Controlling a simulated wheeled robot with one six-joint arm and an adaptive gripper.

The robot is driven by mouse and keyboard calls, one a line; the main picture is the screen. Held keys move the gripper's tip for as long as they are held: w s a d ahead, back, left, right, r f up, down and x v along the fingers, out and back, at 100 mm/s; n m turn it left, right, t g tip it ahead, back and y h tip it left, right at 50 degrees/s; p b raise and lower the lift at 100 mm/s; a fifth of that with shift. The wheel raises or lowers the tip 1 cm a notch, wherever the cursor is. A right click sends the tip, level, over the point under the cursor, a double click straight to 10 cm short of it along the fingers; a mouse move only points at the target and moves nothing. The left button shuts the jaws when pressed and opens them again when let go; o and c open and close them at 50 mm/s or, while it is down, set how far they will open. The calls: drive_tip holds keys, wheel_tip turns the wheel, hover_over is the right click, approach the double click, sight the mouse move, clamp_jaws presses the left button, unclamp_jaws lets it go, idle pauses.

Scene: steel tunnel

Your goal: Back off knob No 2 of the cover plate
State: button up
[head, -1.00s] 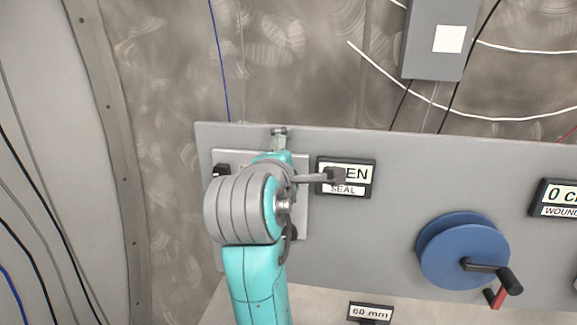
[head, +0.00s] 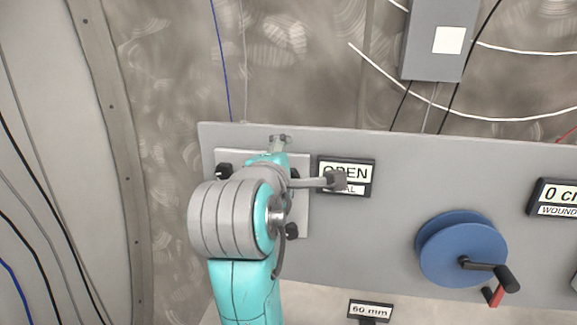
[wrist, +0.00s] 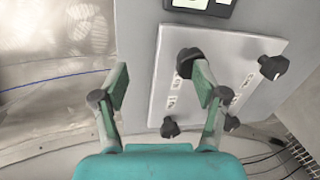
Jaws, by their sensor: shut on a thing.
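The cover plate (wrist: 240,50) is a pale square plate with a black knob near each corner, on a grey panel. In the head view my arm hides much of the plate (head: 303,212). My gripper (wrist: 160,80) is at the knob nearest the OPEN sign and the panel's upper edge, taken as knob No 2 (wrist: 187,58); its label is too small to read. The other knobs (wrist: 272,67) (wrist: 170,127) (wrist: 231,122) stand clear of the fingers.
An OPEN / SEAL sign (head: 346,172) is right of the plate, partly behind my arm. A blue reel with a crank (head: 460,250) and a 60 mm sign (head: 370,311) are farther right. A blue cable (head: 220,60) runs down the wall above.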

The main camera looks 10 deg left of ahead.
drive_tip(key=s, duration=0.9)
drive_tip(key=shift+f, duration=0.3)
idle(0.6)
drive_tip(key=shift+s+a, duration=0.1)
